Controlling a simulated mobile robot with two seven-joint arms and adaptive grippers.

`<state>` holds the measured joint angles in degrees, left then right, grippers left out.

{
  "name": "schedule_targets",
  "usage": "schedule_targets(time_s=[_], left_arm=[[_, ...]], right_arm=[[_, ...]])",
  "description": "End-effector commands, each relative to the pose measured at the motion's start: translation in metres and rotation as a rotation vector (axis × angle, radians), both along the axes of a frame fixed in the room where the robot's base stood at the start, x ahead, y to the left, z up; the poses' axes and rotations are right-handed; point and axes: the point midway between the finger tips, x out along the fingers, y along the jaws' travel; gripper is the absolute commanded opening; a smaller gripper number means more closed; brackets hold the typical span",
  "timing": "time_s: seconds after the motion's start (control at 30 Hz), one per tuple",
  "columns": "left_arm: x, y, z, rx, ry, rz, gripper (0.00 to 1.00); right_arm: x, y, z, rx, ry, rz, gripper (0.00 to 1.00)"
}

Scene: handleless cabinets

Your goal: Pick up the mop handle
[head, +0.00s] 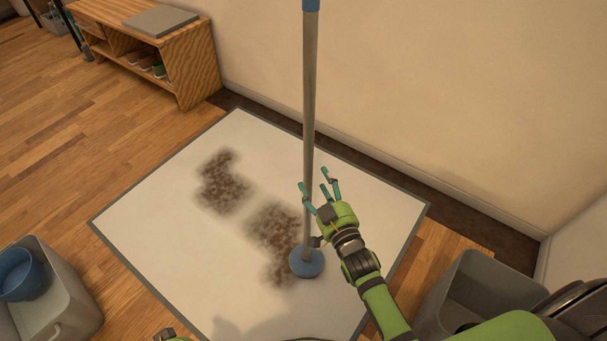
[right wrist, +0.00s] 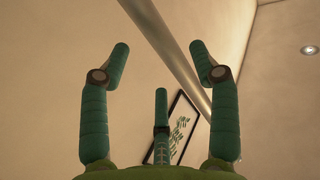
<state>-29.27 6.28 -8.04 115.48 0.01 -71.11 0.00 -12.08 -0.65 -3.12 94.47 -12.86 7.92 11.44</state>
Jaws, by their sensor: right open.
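The mop stands upright on the white mat (head: 180,265). Its grey mop handle (head: 309,95) has a blue cap at the top, and its round blue mop head (head: 307,263) rests on the mat. My right gripper (head: 318,182) is open beside the lower half of the handle, its green fingers spread and empty. In the right wrist view the handle (right wrist: 165,40) runs diagonally past the open fingers (right wrist: 160,60) and is partly hidden behind the right-hand finger. Whether the fingers touch the handle is unclear.
Brown dirt stains (head: 225,182) mark the mat. A wooden shoe bench (head: 190,70) stands at the back left. A grey bin (head: 60,300) with a blue bucket (head: 22,275) is at the lower left. A grey container (head: 475,285) is at the lower right. A wall (head: 430,90) rises behind the mop.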

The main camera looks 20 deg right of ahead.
Motion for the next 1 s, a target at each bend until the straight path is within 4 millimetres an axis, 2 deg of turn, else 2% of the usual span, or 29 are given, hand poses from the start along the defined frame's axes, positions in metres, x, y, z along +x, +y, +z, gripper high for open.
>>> schedule_targets(time_s=[0.3, 0.57, 0.6, 0.67, 0.7, 0.73, 0.77, 1.0], left_arm=[[0.002, 0.001, 0.03, 0.0, -0.021, 0.004, 0.0], [0.002, 0.001, 0.035, 0.0, -0.022, 0.004, 0.0], [0.002, 0.001, 0.035, 0.0, -0.022, 0.004, 0.0], [0.002, 0.001, 0.035, 0.0, -0.022, 0.004, 0.0], [0.002, 0.001, 0.035, 0.0, -0.022, 0.004, 0.0], [0.002, 0.001, 0.035, 0.0, -0.022, 0.004, 0.0], [0.002, 0.001, 0.035, 0.0, -0.023, 0.004, 0.0], [0.002, 0.001, 0.035, 0.0, -0.023, 0.005, 0.0]], right_arm=[[0.042, 0.007, -0.005, 0.0, 0.001, 0.001, 0.62], [0.046, 0.007, -0.004, 0.001, 0.004, 0.001, 0.62], [0.046, 0.007, -0.004, 0.001, 0.004, 0.001, 0.58], [0.046, 0.007, -0.004, 0.001, 0.004, 0.001, 0.34], [0.046, 0.007, -0.004, 0.001, 0.004, 0.001, 0.18], [0.046, 0.007, -0.004, 0.001, 0.004, 0.001, 0.06], [0.046, 0.007, -0.004, 0.001, 0.004, 0.001, 0.0], [0.046, 0.007, -0.003, 0.001, 0.0, 0.001, 0.0]])
